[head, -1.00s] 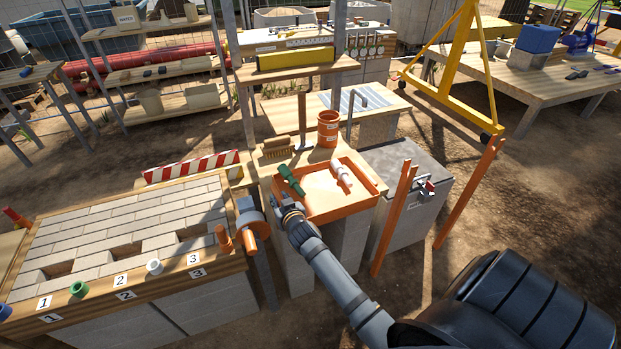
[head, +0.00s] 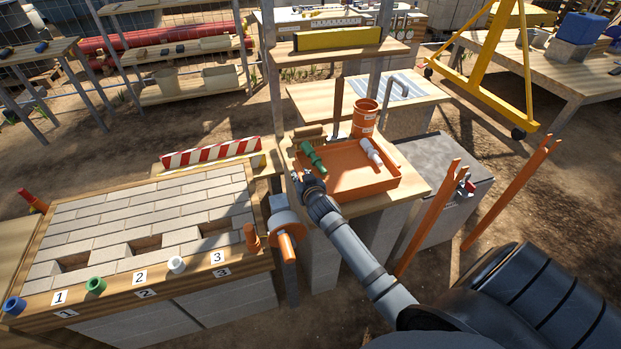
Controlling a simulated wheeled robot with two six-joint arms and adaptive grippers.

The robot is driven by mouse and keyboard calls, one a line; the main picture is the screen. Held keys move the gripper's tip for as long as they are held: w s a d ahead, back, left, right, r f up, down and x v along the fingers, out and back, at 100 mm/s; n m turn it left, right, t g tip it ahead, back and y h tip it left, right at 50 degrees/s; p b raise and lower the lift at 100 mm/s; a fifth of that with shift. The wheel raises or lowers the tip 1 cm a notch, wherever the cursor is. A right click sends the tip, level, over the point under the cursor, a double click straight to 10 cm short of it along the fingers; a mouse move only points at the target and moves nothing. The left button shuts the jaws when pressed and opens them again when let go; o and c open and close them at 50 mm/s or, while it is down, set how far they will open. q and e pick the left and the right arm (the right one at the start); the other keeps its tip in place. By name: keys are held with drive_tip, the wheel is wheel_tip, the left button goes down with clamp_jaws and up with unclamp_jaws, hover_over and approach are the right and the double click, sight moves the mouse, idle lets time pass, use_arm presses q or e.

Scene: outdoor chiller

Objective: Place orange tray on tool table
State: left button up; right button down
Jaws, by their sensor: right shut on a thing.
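The orange tray (head: 366,191) is at the top of the wooden tool table (head: 413,188), within its front and right edges. Whether it rests fully on the wood I cannot tell. A green fitting (head: 313,156) and a white fitting (head: 371,151) lie in it. My right gripper (head: 312,181) is at the tray's left front side, shut on its rim; its fingers are mostly hidden by the wrist. My left gripper is not in view.
Behind the tray stand an orange bucket (head: 364,119) and a brush (head: 309,132). The brick bench (head: 150,222) is at left, with a round orange-ended fixture (head: 286,226) between.

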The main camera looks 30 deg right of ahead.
drive_tip(key=shift+f, duration=0.6)
wheel_tip(320, 180, down, 2)
drive_tip(key=shift+f+b, duration=0.25)
drive_tip(key=shift+b, duration=0.05)
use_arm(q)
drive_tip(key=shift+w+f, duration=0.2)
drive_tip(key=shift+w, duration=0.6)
use_arm(e)
drive_tip(key=shift+f, duration=0.1)
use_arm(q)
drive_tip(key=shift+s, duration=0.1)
use_arm(e)
drive_tip(key=c, duration=1.2)
unclamp_jaws()
drive_tip(key=shift+f, duration=0.1)
drive_tip(key=shift+o, duration=0.2)
drive_tip(key=v, duration=1.2)
drive_tip(key=shift+s, duration=0.1)
